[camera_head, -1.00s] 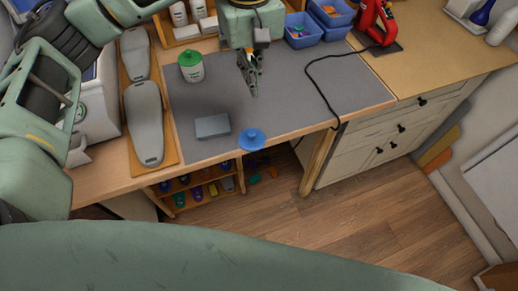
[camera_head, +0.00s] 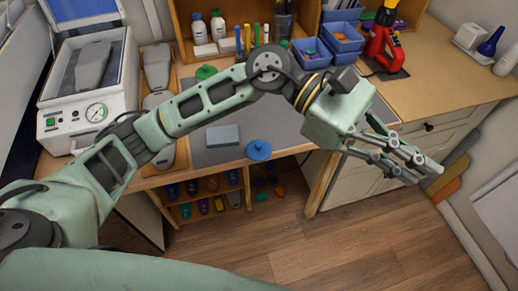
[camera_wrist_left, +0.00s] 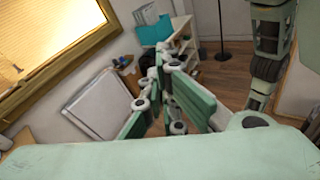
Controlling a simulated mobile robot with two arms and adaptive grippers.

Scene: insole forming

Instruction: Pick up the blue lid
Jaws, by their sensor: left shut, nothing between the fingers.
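The blue lid (camera_head: 259,150) is a round disc with a small knob. It lies at the front edge of the grey mat (camera_head: 285,127), to the right of a grey block (camera_head: 222,135). My left arm reaches across the workbench behind the lid. My left gripper (camera_head: 428,175) is shut and empty, well to the right of the lid, out past the bench front near the drawers. In the left wrist view its fingers (camera_wrist_left: 166,75) show against the wall and floor, with no lid there. My right gripper is in neither view.
Blue bins (camera_head: 342,37) and a red tool (camera_head: 383,45) stand at the back right. A white machine with a gauge (camera_head: 92,105) is at the left. A green lid (camera_head: 205,72) shows behind my arm. A small shelf (camera_head: 210,195) sits below the bench.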

